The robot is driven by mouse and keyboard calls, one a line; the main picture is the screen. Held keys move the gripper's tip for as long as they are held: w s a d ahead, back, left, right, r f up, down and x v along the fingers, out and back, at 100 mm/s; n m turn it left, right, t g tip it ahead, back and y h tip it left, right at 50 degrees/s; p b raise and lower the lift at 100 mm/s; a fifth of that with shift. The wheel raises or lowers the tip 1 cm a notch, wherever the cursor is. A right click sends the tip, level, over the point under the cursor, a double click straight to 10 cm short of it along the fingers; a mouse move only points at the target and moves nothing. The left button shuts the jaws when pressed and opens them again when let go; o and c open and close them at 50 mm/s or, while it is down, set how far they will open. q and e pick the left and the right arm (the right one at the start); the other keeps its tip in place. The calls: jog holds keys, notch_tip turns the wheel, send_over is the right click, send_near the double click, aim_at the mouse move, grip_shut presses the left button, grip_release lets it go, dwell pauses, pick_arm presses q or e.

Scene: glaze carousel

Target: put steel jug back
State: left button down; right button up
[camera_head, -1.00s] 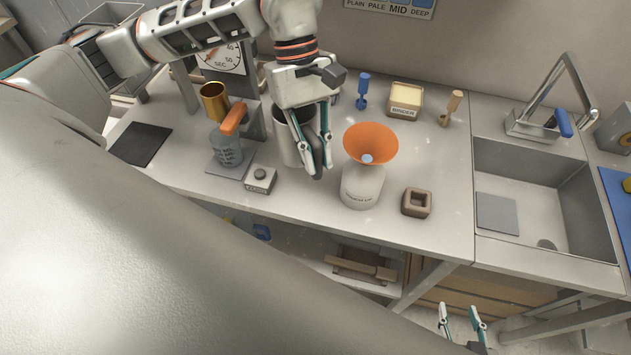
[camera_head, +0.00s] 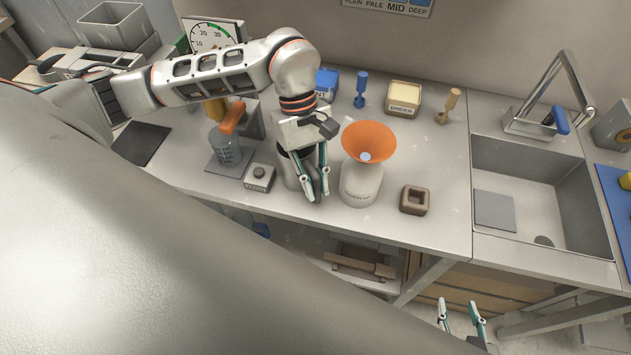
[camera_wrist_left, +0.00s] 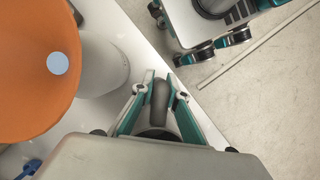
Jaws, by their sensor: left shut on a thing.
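The steel jug (camera_head: 287,172) is a grey cylinder with a dark mouth, left of the white bottle with the orange funnel. The arm and gripper hide much of it. My left gripper (camera_head: 315,197) is shut on the jug's dark grey handle (camera_wrist_left: 160,100), which shows between the fingers in the left wrist view. I cannot tell whether the jug's base touches the worktop. My right gripper (camera_head: 460,315) is open and empty, low in front of the bench.
The white bottle (camera_head: 360,188) with its orange funnel (camera_head: 369,140) stands close to the right of my left gripper. A knobbed box (camera_head: 260,178) and a measuring beaker (camera_head: 225,148) stand left. A dark mat (camera_head: 142,143) is bare. A sink (camera_head: 540,205) is at right.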

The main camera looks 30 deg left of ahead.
pick_arm(q)
jog(key=shift+f, duration=0.15)
jog(key=c, duration=2)
grip_release()
jog(key=shift+w+r, duration=0.1)
jog(key=shift+r, duration=0.25)
jog(key=b+v, duration=0.1)
jog(key=v, duration=0.9)
jog(key=shift+a+r, duration=0.1)
jog(key=shift+w+a+r, duration=0.1)
jog(key=shift+a+r, duration=0.1)
jog(key=shift+r, duration=0.45)
